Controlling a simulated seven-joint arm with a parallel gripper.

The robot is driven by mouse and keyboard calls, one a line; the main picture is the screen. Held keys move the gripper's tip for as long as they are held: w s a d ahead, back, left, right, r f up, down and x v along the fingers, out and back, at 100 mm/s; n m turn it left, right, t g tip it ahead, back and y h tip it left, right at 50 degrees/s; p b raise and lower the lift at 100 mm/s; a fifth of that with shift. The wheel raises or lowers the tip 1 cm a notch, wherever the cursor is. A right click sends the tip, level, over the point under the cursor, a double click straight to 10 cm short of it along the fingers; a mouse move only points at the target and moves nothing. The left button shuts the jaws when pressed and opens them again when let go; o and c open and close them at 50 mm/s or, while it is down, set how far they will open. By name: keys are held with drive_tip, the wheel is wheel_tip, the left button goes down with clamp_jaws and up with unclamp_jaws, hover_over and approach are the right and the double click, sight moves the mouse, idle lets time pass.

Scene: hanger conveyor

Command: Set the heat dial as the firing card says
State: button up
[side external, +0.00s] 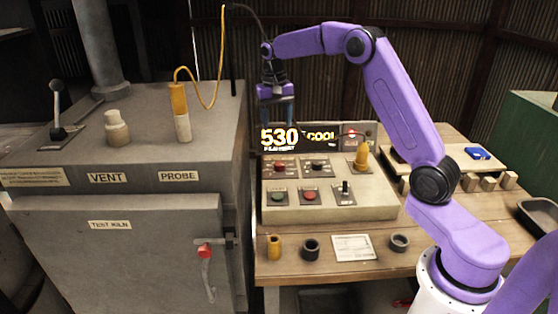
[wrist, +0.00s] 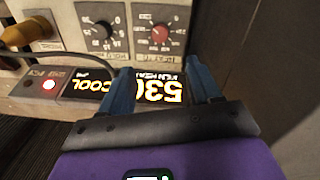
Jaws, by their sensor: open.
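The sloped control panel (side external: 375,209) has two dials in its upper row: a red-knobbed dial (side external: 280,168) and a dark-knobbed dial (side external: 316,167). In the wrist view, upside down, the red knob (wrist: 160,34) and dark knob (wrist: 101,31) sit on grey scale plates. My gripper (side external: 277,121) is open and empty, above the display behind the panel. Its fingers also show in the wrist view (wrist: 163,78).
The lit display (side external: 280,138) reads 530, with COOL (side external: 321,136) beside it. An orange-yellow handle (side external: 362,157) stands at the panel's right. Green (side external: 278,196) and red (side external: 310,195) buttons and a small lever (side external: 345,188) sit below the dials. The test kiln (side external: 110,225) stands left.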

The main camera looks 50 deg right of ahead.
sight(279, 163)
drive_tip(key=f, duration=1.4)
drive_tip(key=shift+s+d, duration=0.2)
drive_tip(key=shift+d, duration=0.1)
drive_tip(key=c, duration=1)
